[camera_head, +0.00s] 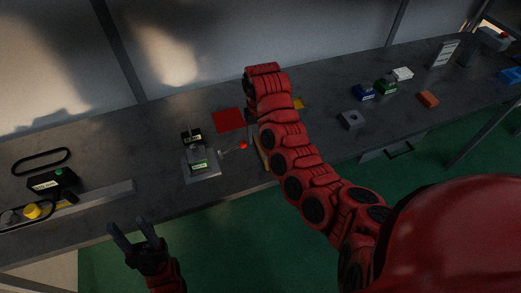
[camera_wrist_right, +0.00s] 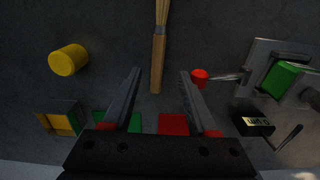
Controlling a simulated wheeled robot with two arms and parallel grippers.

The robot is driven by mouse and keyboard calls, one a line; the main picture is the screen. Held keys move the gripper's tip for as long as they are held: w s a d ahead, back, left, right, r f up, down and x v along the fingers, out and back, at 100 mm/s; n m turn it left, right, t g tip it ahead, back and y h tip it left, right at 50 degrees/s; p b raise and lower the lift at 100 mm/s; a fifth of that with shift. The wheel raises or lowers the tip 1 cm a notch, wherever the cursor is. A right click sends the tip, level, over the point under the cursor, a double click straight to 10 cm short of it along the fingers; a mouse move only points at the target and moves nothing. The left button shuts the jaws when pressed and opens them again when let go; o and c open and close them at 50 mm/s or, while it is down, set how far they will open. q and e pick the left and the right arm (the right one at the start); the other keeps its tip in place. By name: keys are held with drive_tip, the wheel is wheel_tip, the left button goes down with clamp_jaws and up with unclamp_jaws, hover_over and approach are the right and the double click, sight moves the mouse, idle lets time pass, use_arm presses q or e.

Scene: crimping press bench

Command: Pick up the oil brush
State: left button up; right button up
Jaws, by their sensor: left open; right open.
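The oil brush (camera_wrist_right: 158,62) lies on the bench in the right wrist view, its wooden handle toward me and its pale bristles at the top edge. My right gripper (camera_wrist_right: 160,73) is open, its fingertips on either side of the handle in the picture; no contact shows. In the head view a thin strip of the brush (camera_head: 262,152) shows beside my right arm, which hides most of it and the right gripper. My left gripper (camera_head: 128,224) is open and empty, in front of the bench's near edge.
A small press (camera_head: 200,162) with a red-knobbed lever (camera_head: 243,146) stands left of the brush. A red square (camera_head: 228,119) lies behind it. A yellow cylinder (camera_wrist_right: 68,60) stands at left in the wrist view. Several small blocks and a grey holed block (camera_head: 352,120) lie to the right.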

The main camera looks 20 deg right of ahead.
sight(261, 152)
drive_tip(key=shift+f, duration=0.6)
drive_tip(key=shift+d+f, duration=0.15)
drive_tip(key=shift+f, duration=0.05)
wheel_tip(261, 152, down, 3)
drive_tip(key=shift+w+f+p, duration=0.1)
drive_tip(key=shift+p, duration=0.95)
drive_tip(key=shift+f, duration=0.2)
clamp_jaws()
